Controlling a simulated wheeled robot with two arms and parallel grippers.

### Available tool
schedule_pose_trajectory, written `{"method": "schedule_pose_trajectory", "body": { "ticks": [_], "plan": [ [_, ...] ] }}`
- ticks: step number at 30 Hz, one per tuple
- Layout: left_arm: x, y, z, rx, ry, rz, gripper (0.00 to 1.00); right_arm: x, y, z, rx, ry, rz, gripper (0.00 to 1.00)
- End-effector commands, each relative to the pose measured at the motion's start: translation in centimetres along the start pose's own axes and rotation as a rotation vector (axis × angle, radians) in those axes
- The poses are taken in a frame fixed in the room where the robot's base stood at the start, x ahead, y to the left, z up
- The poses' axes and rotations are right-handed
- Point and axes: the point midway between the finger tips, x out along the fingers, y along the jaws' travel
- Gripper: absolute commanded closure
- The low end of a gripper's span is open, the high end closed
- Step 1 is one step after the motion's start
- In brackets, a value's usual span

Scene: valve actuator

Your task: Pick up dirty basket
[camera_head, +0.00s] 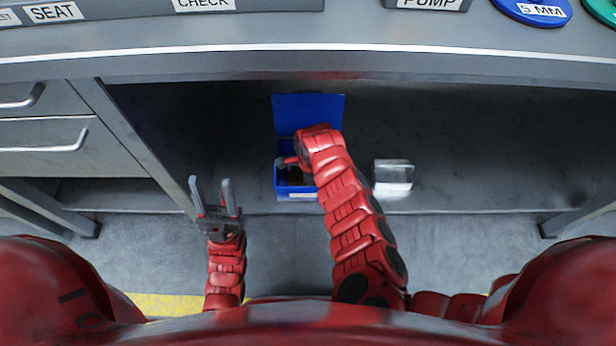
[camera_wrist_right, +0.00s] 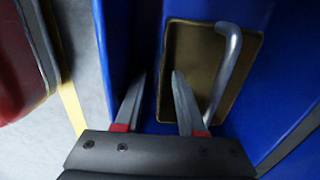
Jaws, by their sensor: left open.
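A brown rectangular basket (camera_wrist_right: 190,55) sits inside a blue bin (camera_wrist_right: 278,60), seen in the right wrist view. Its grey bent handle (camera_wrist_right: 229,60) runs just right of the right-hand finger. My right gripper (camera_wrist_right: 158,80) is open with nothing seen between its fingers. One finger is over the basket and the other near its left edge. In the head view the blue bin (camera_head: 282,182) stands under the bench, with my right arm reaching over it and hiding much of its inside. My left gripper (camera_head: 211,186) is open and empty, left of the bin.
A silvery basket-like object (camera_head: 393,177) stands right of the bin on the lower shelf (camera_head: 460,165). The bench edge (camera_head: 450,68) runs above. Drawers (camera_head: 45,135) are at the left. Free shelf room lies to the right.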

Motion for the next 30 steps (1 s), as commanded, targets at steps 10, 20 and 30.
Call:
{"method": "schedule_pose_trajectory", "body": {
  "ticks": [10, 20, 30],
  "plan": [
    [-0.02, 0.01, -0.06, 0.000, 0.004, 0.003, 0.50, 0.14, -0.05, -0.01, 0.000, 0.000, -0.002, 0.83],
    [-0.03, 0.02, -0.05, 0.000, 0.004, 0.003, 0.50, 0.15, -0.05, -0.02, 0.000, 0.000, -0.001, 1.00],
    [-0.03, 0.02, -0.05, 0.000, 0.004, 0.003, 0.50, 0.16, -0.05, -0.03, 0.000, 0.000, -0.001, 1.00]
  ]
}}
